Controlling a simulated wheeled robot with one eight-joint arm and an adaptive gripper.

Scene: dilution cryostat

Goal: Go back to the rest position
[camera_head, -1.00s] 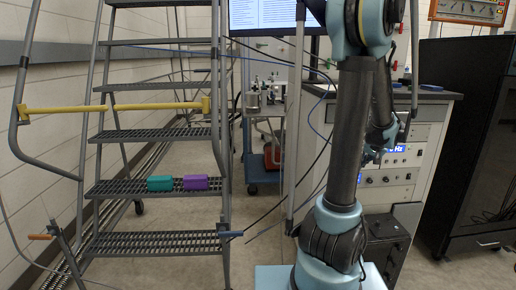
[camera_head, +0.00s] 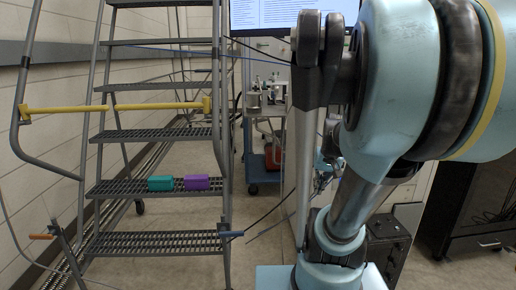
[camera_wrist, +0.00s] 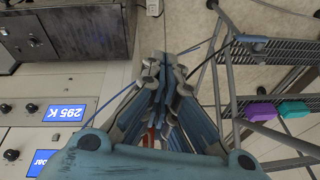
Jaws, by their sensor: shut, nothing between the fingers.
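My gripper (camera_wrist: 164,68) shows in the wrist view with its fingers together and nothing between them. It hangs over open floor, between the instrument rack and the ladder. In the head view my arm's large light-blue joints fill the right side and hide most of the gripper and the rack. A teal block (camera_head: 161,184) and a purple block (camera_head: 197,183) sit side by side on a low ladder step, apart from my gripper. The wrist view also shows the purple block (camera_wrist: 261,111) and the teal block (camera_wrist: 293,109) at its right.
A grey metal ladder (camera_head: 150,135) with a yellow bar (camera_head: 115,108) stands at the left. The instrument rack (camera_wrist: 75,115) with lit displays stands on the other side of my gripper. A blue cart (camera_head: 262,172) and a monitor (camera_head: 280,14) are behind. Bare floor lies between.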

